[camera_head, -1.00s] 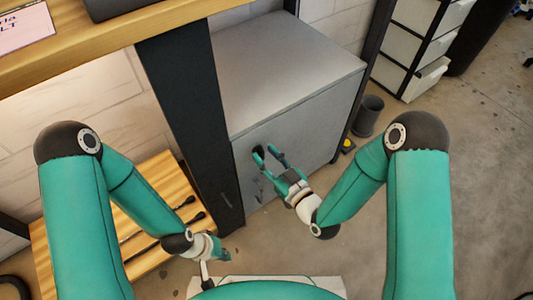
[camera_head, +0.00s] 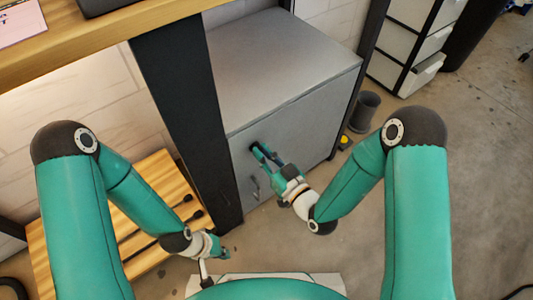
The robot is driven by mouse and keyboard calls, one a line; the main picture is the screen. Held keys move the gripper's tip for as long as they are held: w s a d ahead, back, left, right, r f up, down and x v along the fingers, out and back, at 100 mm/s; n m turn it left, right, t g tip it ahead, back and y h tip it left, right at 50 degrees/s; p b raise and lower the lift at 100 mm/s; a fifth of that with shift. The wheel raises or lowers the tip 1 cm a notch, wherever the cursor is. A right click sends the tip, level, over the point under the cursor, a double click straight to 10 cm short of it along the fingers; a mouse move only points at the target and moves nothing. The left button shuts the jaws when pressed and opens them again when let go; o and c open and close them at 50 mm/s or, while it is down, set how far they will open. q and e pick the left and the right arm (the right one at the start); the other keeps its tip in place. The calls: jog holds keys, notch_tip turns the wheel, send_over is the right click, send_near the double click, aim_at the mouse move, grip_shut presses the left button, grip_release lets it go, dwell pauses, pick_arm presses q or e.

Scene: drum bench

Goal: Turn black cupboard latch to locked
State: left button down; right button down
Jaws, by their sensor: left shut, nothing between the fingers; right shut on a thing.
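The grey cupboard (camera_head: 290,75) stands under the bench, with its front door facing me. The black latch (camera_head: 252,147) is on the door's upper left part and is mostly hidden by my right gripper. My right gripper (camera_head: 260,152) is shut on the latch, its fingers reaching up and left to the door. Which way the latch is turned cannot be seen. My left gripper (camera_head: 224,254) is shut and empty, low in the picture, well below the cupboard.
A door handle (camera_head: 255,188) sits below the latch. A black bench leg (camera_head: 190,120) stands just left of the cupboard. A slatted wooden shelf (camera_head: 65,240) is at lower left. A dark bin (camera_head: 364,110) stands right of the cupboard.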

jog(key=m, duration=0.3)
jog(key=m+b, duration=0.1)
jog(key=shift+w+d, duration=0.25)
jog(key=shift+d, duration=0.05)
jog(key=m, duration=0.5)
jog(key=m+b, duration=0.1)
jog(key=m, duration=0.1)
jog(key=shift+w+d+f+m, duration=0.15)
jog(key=shift+d+f+m, duration=0.1)
jog(key=shift+m, duration=0.05)
jog(key=m, duration=0.4)
jog(key=shift+f, duration=0.15)
jog(key=shift+m, duration=0.3)
jog(key=c, duration=1.3)
grip_release()
jog(key=shift+f, duration=0.1)
jog(key=shift+o, duration=0.5)
jog(key=shift+a, duration=0.1)
